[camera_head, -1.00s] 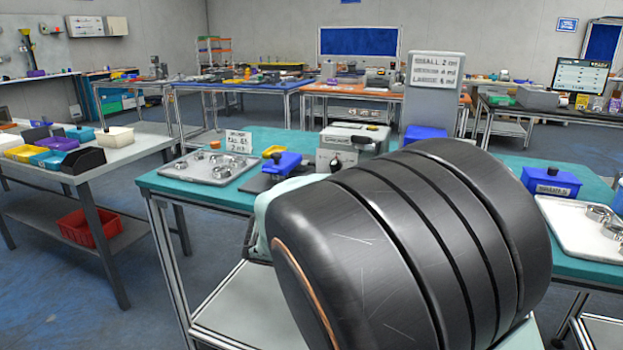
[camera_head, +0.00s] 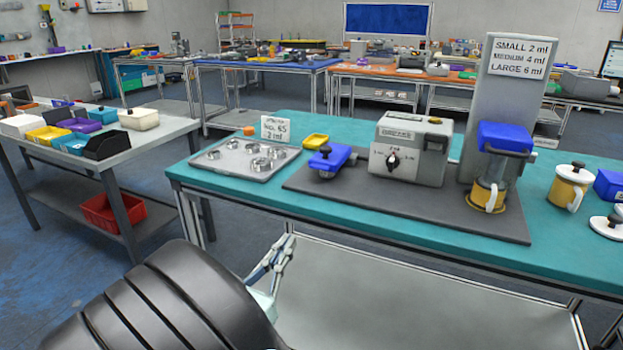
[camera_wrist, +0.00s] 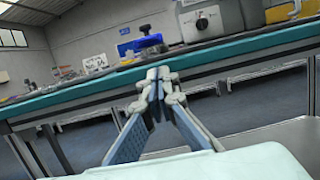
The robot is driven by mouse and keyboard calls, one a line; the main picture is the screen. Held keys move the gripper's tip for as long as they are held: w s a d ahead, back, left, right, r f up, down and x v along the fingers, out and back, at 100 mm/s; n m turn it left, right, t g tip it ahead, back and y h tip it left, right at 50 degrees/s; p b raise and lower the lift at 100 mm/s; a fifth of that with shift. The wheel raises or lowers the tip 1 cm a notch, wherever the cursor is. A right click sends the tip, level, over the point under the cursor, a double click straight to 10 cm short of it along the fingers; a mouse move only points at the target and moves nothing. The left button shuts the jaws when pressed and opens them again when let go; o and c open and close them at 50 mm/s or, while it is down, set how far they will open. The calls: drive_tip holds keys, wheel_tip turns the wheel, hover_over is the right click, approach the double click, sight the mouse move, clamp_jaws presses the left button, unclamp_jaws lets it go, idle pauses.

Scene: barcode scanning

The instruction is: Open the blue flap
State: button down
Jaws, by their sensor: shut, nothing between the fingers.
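One is a blue block (camera_head: 505,137) on the front of the tall grey dispenser (camera_head: 517,85), above a yellow cup with a white handle (camera_head: 487,194). The other is a blue lid with a black knob (camera_head: 330,157) on a small device left of a grey box machine (camera_head: 411,148); it also shows in the wrist view (camera_wrist: 150,43). I cannot tell which is the named flap. My gripper (camera_head: 284,241) is shut and empty, in front of and below the bench edge. Its closed fingers (camera_wrist: 158,75) point toward the bench.
A yellow jar (camera_head: 569,187) stands right of the dispenser. A lower shelf (camera_head: 350,300) lies under the bench. A side table (camera_head: 125,160) holds several bins.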

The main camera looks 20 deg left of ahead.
drive_tip(key=b, duration=0.3)
approach(321, 190)
drive_tip(key=shift+n+y, duration=0.3)
drive_tip(key=shift+y, duration=0.1)
drive_tip(key=x, duration=0.3)
drive_tip(key=r+x, duration=0.1)
drive_tip(key=x, duration=0.2)
drive_tip(key=r+x, duration=0.1)
drive_tip(key=x, duration=0.3)
drive_tip(key=shift+s+d, duration=0.1)
drive_tip(key=shift+d, duration=0.15)
drive_tip(key=shift+r, duration=0.15)
